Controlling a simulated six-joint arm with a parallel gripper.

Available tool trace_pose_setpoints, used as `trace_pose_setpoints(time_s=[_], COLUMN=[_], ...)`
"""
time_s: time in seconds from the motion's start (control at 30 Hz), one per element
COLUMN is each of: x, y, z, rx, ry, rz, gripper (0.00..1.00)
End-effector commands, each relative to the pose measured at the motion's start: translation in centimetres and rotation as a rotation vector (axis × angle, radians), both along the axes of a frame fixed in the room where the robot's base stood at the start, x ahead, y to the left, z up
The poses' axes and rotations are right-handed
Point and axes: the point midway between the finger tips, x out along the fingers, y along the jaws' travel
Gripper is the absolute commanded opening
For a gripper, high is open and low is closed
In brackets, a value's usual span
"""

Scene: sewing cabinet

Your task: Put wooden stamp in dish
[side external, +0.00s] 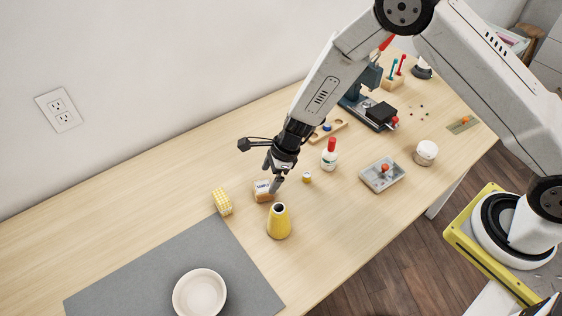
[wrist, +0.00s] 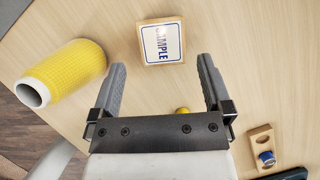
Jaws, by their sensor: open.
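The wooden stamp (side external: 262,197) is a small block with a label, lying on the table; in the wrist view its label (wrist: 161,42) reads like "SAMPLE". My gripper (side external: 272,181) is above and beside the stamp. In the wrist view my gripper (wrist: 161,75) is open, and the stamp lies beyond the fingertips, roughly centred between them, with nothing held. The dish (side external: 200,294) is a round cream bowl on the grey mat at the lower left. It looks empty and is outside the wrist view.
A yellow vase (side external: 279,222) stands close to the stamp; it also shows in the wrist view (wrist: 66,72). A yellow checkered block (side external: 222,202) lies left of the stamp. The grey mat (side external: 140,280) is otherwise clear. A red-capped bottle (side external: 329,156) and grey tray (side external: 382,176) stand right.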

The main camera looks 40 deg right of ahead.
Motion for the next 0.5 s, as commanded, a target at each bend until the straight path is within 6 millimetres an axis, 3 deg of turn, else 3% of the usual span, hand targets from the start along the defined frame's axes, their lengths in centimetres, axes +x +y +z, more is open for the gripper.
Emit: trace_pose_setpoints(time_s=[0.5], x=[0.2], y=[0.5], z=[-1.4], rx=[-0.001], ry=[0.0], rz=[0.001], gripper=[1.0])
